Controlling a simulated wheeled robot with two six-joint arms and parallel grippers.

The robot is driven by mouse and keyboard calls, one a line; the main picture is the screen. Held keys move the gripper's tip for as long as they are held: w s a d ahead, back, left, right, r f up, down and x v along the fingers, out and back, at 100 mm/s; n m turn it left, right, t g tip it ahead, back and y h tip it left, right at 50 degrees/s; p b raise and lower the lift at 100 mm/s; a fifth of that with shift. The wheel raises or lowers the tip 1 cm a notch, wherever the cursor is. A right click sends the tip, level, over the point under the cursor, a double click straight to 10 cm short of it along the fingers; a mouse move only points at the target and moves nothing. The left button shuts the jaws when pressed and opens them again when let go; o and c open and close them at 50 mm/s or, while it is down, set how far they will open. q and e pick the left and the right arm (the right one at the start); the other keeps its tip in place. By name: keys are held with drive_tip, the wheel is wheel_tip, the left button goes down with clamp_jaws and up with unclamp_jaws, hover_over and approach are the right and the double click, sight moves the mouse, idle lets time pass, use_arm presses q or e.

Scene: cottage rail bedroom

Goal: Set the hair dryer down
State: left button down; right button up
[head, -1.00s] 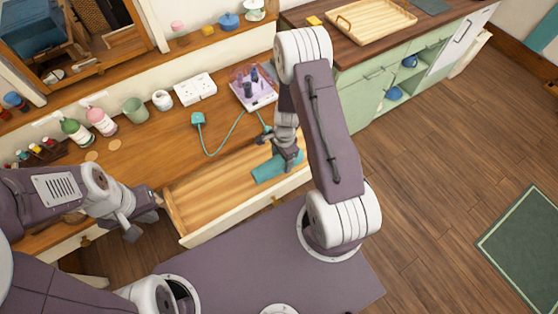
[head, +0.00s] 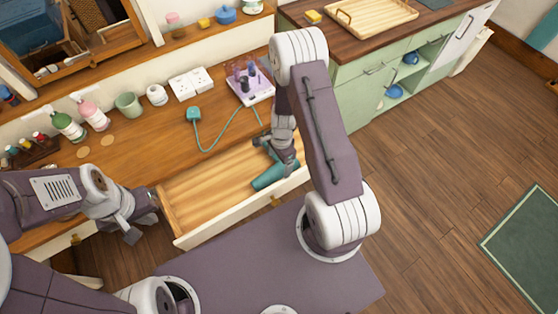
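The teal hair dryer (head: 268,178) is in the open wooden drawer (head: 205,190), at its right end near the front wall. Its barrel slants down to the left. My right gripper (head: 276,155) reaches down over the drawer and appears shut on the dryer; fingers and arm hide its upper part. I cannot tell whether the dryer touches the drawer bottom. Its teal cord (head: 228,130) loops across the desk to a teal plug (head: 193,114). My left gripper (head: 143,217) is empty by the drawer's left front corner, its fingers apart.
The drawer's left and middle are empty. A green cabinet (head: 360,95) stands right.

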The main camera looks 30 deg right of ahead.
drive_tip(key=shift+r, duration=0.25)
wheel_tip(320, 180, up, 12)
drive_tip(key=p, duration=0.3)
drive_tip(key=shift+d, duration=0.35)
drive_tip(key=s+a+r+n, duration=0.2)
drive_tip(key=s+r+n, duration=0.2)
drive_tip(key=n, duration=0.4)
drive_tip(key=s+a+r+n+t, duration=0.1)
drive_tip(key=s+a+r+n, duration=0.2)
drive_tip(key=n, duration=0.5)
wheel_tip(320, 180, up, 3)
drive_tip(key=shift+s+a+f+n, duration=0.1)
drive_tip(key=shift+s+a+n, duration=0.25)
drive_tip(key=shift+s, duration=0.3)
